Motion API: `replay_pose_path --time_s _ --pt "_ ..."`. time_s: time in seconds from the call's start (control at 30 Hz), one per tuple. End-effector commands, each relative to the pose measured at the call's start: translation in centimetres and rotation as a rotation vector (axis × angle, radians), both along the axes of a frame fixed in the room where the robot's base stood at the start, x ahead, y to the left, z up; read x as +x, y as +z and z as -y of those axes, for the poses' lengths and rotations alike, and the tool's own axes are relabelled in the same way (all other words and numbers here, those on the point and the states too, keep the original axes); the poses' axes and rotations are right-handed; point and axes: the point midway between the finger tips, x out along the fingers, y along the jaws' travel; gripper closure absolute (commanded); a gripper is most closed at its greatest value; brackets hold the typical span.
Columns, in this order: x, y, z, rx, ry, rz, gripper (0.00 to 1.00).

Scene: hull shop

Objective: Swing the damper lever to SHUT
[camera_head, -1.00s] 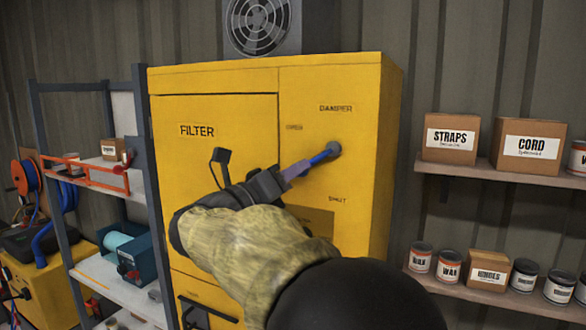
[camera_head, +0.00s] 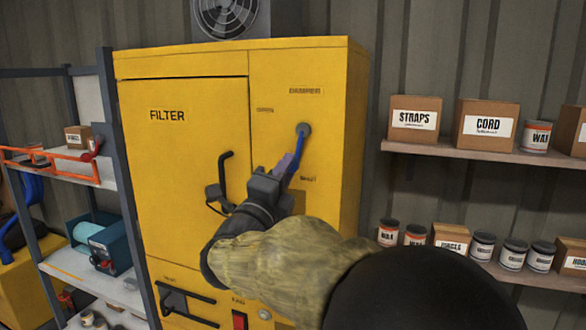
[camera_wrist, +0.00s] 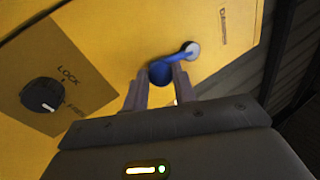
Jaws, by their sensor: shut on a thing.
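The damper lever (camera_head: 299,149) is a blue bar on a round grey pivot, on the right part of the yellow cabinet's front. It points down and slightly left from the pivot, its lower end left of the small SHUT label (camera_head: 308,179). A smaller, blurred label (camera_head: 264,110) is up and left of the pivot. My gripper (camera_head: 284,172) is shut on the lever's free end. In the wrist view the lever's blue round end (camera_wrist: 160,72) sits between my two fingers, with the pivot (camera_wrist: 190,49) up and right of it.
A black LOCK knob (camera_wrist: 42,94) is on a plate of the cabinet. The filter door (camera_head: 185,200) with its black handle is left of my gripper. Shelves with boxes and cans (camera_head: 465,148) stand right, a rack (camera_head: 100,270) left.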

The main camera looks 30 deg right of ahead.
Motion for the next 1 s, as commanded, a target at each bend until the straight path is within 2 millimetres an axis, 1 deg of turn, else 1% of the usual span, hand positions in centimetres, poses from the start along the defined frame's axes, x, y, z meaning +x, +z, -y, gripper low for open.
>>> replay_pose_path --time_s 0.1,0.3,0.83,0.87,0.9,0.97,1.0 --pt "0.09 -0.24 0.00 -0.053 0.008 -0.061 1.00" --pt "0.26 -0.31 0.00 -0.112 0.018 -0.124 1.00" --pt "0.32 -0.33 0.18 -0.137 0.018 -0.150 1.00" --pt "0.32 -0.33 0.18 -0.137 0.018 -0.150 0.71" --pt "0.32 -0.31 0.18 -0.137 0.018 -0.150 0.64" --pt "0.32 -0.29 0.17 -0.137 0.018 -0.150 0.53" --pt "0.32 -0.28 0.18 -0.137 0.018 -0.149 0.53"
